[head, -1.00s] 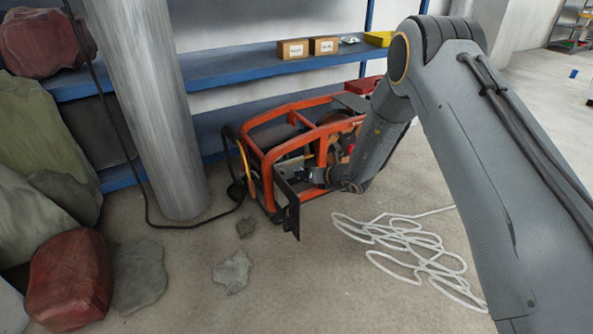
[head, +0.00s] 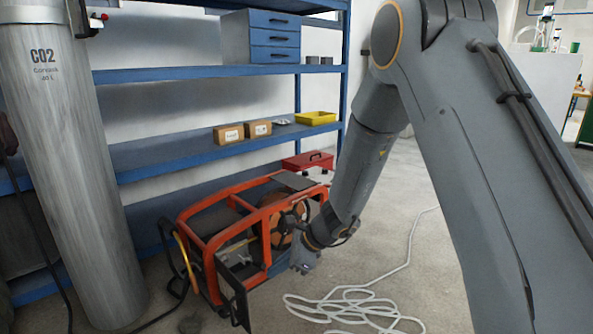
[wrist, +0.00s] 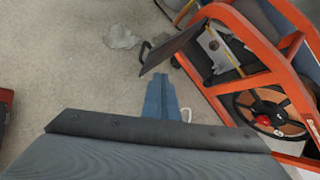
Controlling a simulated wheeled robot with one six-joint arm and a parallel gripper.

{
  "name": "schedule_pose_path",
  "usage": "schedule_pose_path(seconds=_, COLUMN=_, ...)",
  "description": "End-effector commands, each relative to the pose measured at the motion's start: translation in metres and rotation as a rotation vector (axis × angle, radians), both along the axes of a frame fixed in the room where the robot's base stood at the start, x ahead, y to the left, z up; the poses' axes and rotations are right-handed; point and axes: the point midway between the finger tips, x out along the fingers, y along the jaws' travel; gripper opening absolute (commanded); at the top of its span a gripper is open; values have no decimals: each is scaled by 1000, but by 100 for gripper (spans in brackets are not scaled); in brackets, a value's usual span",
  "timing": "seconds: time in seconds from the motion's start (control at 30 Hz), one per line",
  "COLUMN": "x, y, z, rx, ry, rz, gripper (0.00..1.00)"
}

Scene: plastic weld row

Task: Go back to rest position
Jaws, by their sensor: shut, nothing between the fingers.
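My gripper shows in the wrist view (wrist: 160,97) as narrow blue-grey fingers held together over bare floor, with nothing between them. In the head view my arm reaches down to the floor area in the middle, and its wrist is in front of the right end of an orange-framed machine (head: 208,240). The fingertips are hard to make out there. In the wrist view the machine's orange frame (wrist: 245,83) is right of my gripper. A dark open panel (wrist: 172,48) of the machine is just beyond the fingers; it also shows in the head view (head: 238,300).
A grey CO2 cylinder (head: 70,170) stands at the left. Blue shelves (head: 190,148) at the back hold small boxes (head: 229,134) and a yellow tray (head: 315,117). A red toolbox (head: 307,162) is behind the machine. White cable (head: 345,303) lies loose on the floor at the front.

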Motion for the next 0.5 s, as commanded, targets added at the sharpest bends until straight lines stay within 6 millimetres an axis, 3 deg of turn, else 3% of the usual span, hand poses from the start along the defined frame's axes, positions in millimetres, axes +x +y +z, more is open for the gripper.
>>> schedule_pose_path(seconds=0.03, x=-16, y=-19, z=12, rx=-61, ry=-45, rz=84, gripper=0)
schedule_pose_path(seconds=0.3, x=-102, y=-128, z=50, rx=-418, ry=-279, rz=620, gripper=0)
schedule_pose_path(seconds=0.5, x=-147, y=-189, z=69, rx=-616, ry=-400, rz=950, gripper=0)
